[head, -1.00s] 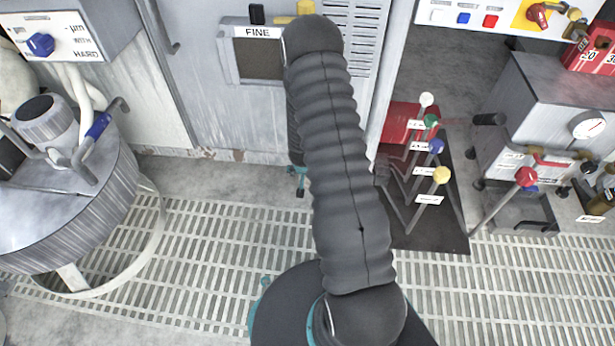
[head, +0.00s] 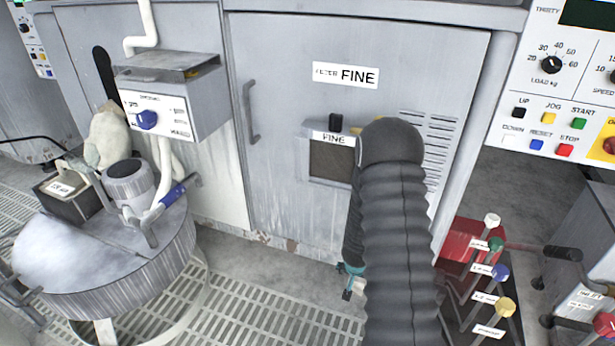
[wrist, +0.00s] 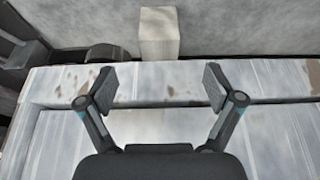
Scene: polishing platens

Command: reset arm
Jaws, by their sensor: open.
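My gripper (wrist: 158,90) is in the wrist view with its two fingers spread wide. It is open, and nothing is between the fingers. Behind the fingers is a pale metal surface with brown stains. In the head view my arm, in a dark ribbed sleeve, rises in front of the cabinet marked FINE (head: 285,90). Only a small teal and dark part of my gripper (head: 349,283) shows below the arm, low in front of the cabinet; the rest is hidden behind the sleeve.
A round metal drum (head: 100,262) on a ring stand is at the left. Levers with coloured knobs (head: 497,272) stand close to the right of my arm. A control panel (head: 560,85) is at the upper right. Slatted grating (head: 260,318) covers the floor.

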